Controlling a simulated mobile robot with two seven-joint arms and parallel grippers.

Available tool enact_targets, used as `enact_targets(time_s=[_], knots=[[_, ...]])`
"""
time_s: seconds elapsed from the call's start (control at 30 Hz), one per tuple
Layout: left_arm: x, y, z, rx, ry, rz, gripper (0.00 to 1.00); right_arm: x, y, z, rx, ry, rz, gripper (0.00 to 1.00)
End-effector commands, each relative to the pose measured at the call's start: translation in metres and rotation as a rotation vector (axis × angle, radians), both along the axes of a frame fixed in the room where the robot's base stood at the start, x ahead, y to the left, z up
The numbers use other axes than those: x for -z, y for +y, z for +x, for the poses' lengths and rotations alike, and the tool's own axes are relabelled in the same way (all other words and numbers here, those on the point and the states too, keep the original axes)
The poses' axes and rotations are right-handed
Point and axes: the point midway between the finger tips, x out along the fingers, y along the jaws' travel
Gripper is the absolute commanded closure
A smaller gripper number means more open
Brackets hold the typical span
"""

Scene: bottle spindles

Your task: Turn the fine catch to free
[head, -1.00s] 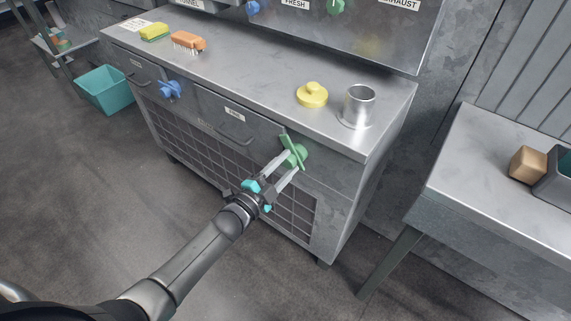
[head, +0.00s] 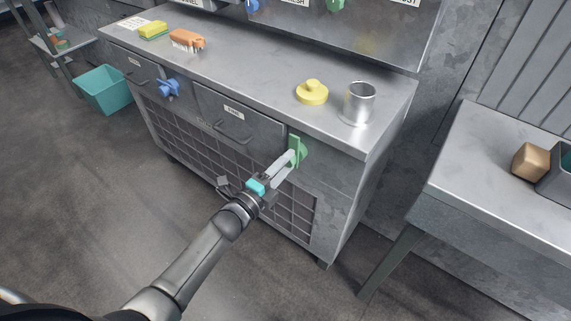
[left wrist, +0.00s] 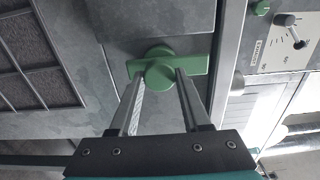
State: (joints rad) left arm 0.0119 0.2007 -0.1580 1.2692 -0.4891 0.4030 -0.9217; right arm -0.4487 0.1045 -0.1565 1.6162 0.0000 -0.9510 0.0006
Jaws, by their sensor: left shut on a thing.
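The green catch (head: 298,152) is on the cabinet front, just right of the drawer (head: 235,120) with a small label that seems to read FINE. Its bar stands nearly upright in the head view. In the left wrist view the green catch (left wrist: 160,70) shows a round hub with a bar across it. My left gripper (head: 289,163) is shut on the catch; in the left wrist view its fingers (left wrist: 160,82) reach the catch on either side of the hub. My right gripper is not in view.
A blue catch (head: 168,88) is by the left drawer. On the top stand a yellow knobbed lid (head: 312,92), a metal cup (head: 358,102), a brush (head: 186,40) and a sponge (head: 153,31). A side table (head: 500,200) stands at right; open floor lies in front.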

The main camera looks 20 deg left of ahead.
Motion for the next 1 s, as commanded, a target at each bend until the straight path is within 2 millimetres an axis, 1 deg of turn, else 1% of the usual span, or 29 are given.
enact_targets(time_s=[0.37,0.4,0.63,0.9,1.0], knots=[[0.0008,0.0003,-0.0004,0.000,-0.001,0.008,1.00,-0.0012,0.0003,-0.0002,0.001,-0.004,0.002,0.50],[0.0008,0.0003,-0.0004,0.000,-0.001,0.008,0.51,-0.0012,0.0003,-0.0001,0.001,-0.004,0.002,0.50],[0.0005,0.0002,-0.0002,0.000,-0.001,0.007,0.25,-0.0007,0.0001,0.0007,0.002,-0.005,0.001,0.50],[0.0002,0.0003,-0.0006,0.000,-0.001,0.006,0.25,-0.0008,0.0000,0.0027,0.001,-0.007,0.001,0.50],[0.0001,0.0016,-0.0045,0.000,0.000,0.005,0.25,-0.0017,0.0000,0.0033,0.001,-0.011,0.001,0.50]])
